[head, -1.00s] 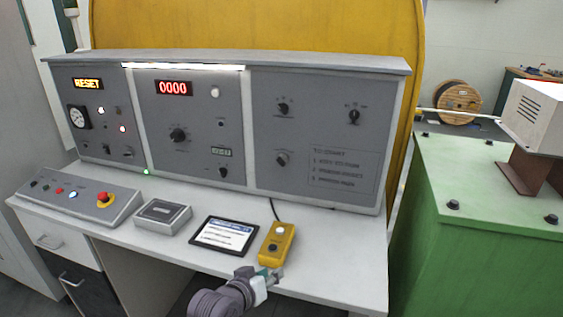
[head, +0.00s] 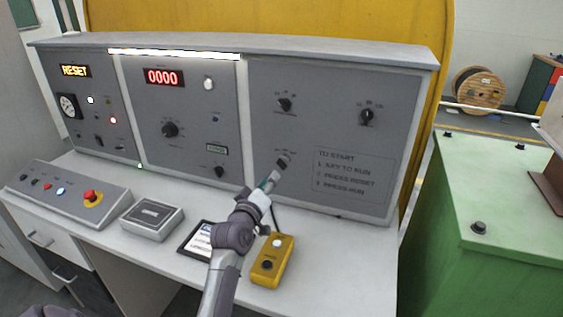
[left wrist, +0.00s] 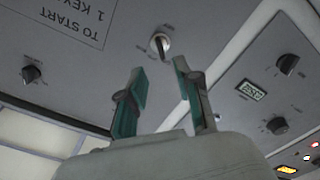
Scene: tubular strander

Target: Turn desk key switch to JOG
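The desk key switch (head: 283,161) is a small dark switch low on the right-hand panel of the grey desk. My left gripper (head: 271,179) is in front of that panel, just below and left of the switch in the head view. In the left wrist view its two green-grey fingers (left wrist: 160,72) are apart and empty, with the switch showing beyond the gap between the tips. The fingers do not appear to touch it. The switch's lettering is too small to read. My right gripper is not in view.
A red stop button (head: 91,196) is at left.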

